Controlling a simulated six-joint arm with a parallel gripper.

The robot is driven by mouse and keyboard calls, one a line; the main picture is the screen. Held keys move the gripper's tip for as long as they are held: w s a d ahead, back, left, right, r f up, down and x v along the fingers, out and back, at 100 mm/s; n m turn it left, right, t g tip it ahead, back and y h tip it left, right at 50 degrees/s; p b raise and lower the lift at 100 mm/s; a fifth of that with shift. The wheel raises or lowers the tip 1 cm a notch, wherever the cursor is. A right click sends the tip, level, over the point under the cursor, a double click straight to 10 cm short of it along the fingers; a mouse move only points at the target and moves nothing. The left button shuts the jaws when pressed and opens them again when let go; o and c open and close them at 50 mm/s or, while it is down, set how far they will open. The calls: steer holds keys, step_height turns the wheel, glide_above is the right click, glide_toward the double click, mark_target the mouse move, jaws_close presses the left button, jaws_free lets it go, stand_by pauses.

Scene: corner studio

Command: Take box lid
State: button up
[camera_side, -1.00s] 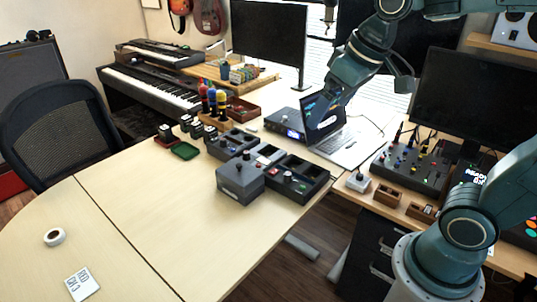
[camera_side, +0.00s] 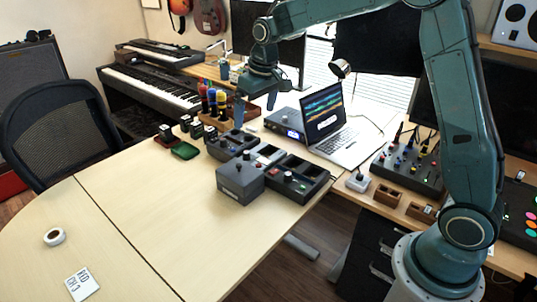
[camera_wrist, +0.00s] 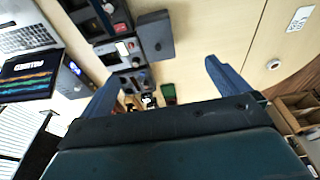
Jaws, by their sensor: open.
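No part is clearly marked as the box lid. A small shallow green piece (camera_side: 184,150) lies on the pale table, left of the dark modules; I cannot tell whether it is a lid or a tray. It also shows in the wrist view (camera_wrist: 168,91). A dark grey box (camera_side: 240,180) stands in front of the modules, and it also shows in the wrist view (camera_wrist: 155,36). My gripper (camera_side: 256,104) is open and empty, raised above the back of the modules near the laptop. In the wrist view its blue fingers (camera_wrist: 160,72) are spread wide.
Dark open-topped modules (camera_side: 268,160) run across the table. Coloured bottles (camera_side: 212,98), an open laptop (camera_side: 335,128) and a blue-lit device (camera_side: 284,122) stand behind them. A tape roll (camera_side: 54,237) and white card (camera_side: 82,284) lie at left.

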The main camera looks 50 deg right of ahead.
steer(key=g, duration=0.1)
glide_toward(240, 165)
steer(key=shift+w+d+r, duration=0.1)
steer(key=shift+w+r, duration=0.1)
steer(key=shift+r, duration=0.25)
steer(key=shift+w+f, duration=0.15)
steer(key=shift+f, duration=1.3)
steer(key=shift+w+f, duration=0.2)
steer(key=shift+f, duration=1.2)
steer(key=shift+w+f, duration=0.15)
steer(key=shift+f, duration=1.3)
steer(key=shift+f, duration=0.1)
steer(key=shift+w+f, duration=0.2)
steer(key=shift+f, duration=2.25)
steer(key=shift+c, duration=0.4)
steer(key=c, duration=0.7)
